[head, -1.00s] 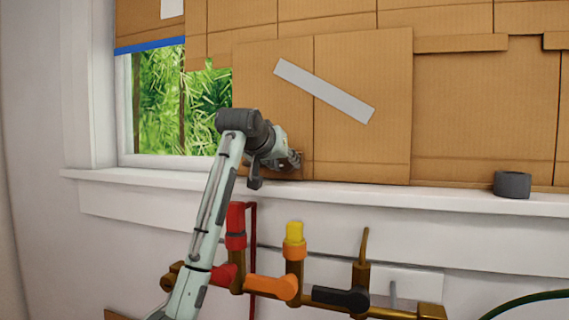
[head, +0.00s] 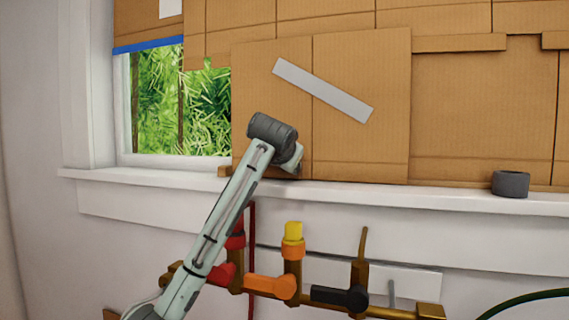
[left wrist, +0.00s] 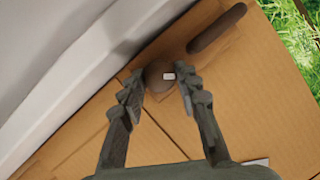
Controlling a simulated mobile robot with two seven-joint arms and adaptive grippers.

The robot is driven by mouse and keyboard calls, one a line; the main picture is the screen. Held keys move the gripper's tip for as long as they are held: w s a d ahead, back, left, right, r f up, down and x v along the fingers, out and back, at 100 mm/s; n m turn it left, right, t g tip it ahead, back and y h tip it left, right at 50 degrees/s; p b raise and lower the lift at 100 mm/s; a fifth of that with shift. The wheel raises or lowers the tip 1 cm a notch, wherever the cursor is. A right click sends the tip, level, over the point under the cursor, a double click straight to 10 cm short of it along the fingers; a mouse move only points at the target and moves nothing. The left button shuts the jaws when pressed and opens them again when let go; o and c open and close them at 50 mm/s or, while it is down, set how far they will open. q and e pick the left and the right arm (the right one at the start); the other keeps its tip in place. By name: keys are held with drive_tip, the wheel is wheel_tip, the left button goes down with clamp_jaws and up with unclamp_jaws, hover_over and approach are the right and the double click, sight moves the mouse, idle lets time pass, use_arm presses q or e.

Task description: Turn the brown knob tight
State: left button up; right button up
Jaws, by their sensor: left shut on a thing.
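The brown knob (left wrist: 158,74) is a small round piece with a white mark on its face, low on the cardboard near the sill in the left wrist view. My left gripper (left wrist: 157,88) is shut on it, one finger on each side. In the head view my wrist covers the knob and the fingers. A dark brown elongated bar (left wrist: 217,29) lies just beyond the knob in the wrist view. A small brown end (head: 224,171) shows left of my wrist in the head view. My right gripper is not in view.
The white sill (head: 400,199) runs below the cardboard (head: 365,140), with a grey tape roll (head: 510,184) at right. Below are brass pipes with an orange handle (head: 271,287) and a black handle (head: 340,298). The window (head: 205,120) is at left.

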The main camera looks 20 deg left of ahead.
use_arm(q)
drive_tip(key=m, duration=0.1)
drive_tip(key=m+t+y, duration=0.1)
drive_tip(key=m, duration=0.1)
drive_tip(key=m+y, duration=0.1)
drive_tip(key=shift+d+f, duration=0.15)
drive_tip(key=shift+f, duration=0.1)
drive_tip(key=m+t, duration=0.1)
drive_tip(key=m, duration=0.1)
drive_tip(key=m+y, duration=0.1)
drive_tip(key=m, duration=0.1)
drive_tip(key=shift+f+t, duration=0.15)
drive_tip(key=shift+t, duration=0.25)
drive_tip(key=shift+m, duration=0.3)
drive_tip(key=o, duration=0.9)
drive_tip(key=shift+s, duration=0.1)
drive_tip(key=v, duration=1.2)
drive_tip(key=shift+d, duration=0.1)
